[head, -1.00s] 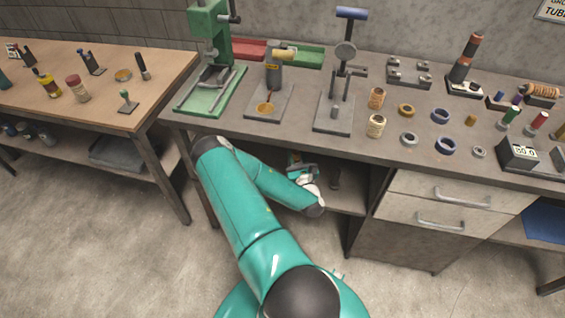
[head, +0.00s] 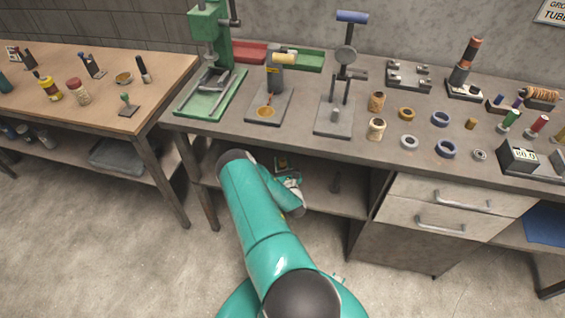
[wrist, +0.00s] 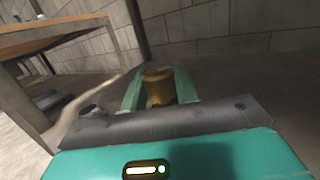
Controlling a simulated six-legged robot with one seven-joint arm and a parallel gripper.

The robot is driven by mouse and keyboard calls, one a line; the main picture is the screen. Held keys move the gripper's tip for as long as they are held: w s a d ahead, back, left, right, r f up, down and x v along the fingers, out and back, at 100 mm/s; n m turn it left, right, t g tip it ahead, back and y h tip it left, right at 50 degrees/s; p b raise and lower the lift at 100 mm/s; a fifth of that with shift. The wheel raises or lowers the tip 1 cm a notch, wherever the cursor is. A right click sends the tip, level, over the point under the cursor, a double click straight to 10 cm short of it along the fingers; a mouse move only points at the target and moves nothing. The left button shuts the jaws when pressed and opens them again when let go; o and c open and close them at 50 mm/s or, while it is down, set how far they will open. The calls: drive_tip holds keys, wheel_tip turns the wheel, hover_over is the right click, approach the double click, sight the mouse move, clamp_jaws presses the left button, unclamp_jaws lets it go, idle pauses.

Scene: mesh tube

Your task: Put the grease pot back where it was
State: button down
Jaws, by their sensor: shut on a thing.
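The grease pot (wrist: 158,88), a small brass-yellow round pot, sits between the two teal fingers of my gripper (wrist: 159,94) in the wrist view. The fingers are shut on its sides and the pot looks roughly upright. In the head view my gripper (head: 284,162) reaches under the front edge of the grey workbench, above its lower shelf (head: 320,199). My wrist hides part of the gripper there. I cannot tell whether the pot touches the shelf.
The grey workbench top (head: 225,125) hangs over my gripper, with a bench leg (head: 203,195) to the left and a drawer cabinet (head: 450,195) to the right. A wooden table (head: 100,115) stands at left.

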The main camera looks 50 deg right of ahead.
drive_tip(key=c, duration=1.3)
unclamp_jaws()
drive_tip(key=shift+f, duration=0.1)
drive_tip(key=shift+c, duration=0.2)
drive_tip(key=shift+o, duration=1.3)
drive_tip(key=v, duration=1.2)
drive_tip(key=shift+s, duration=0.1)
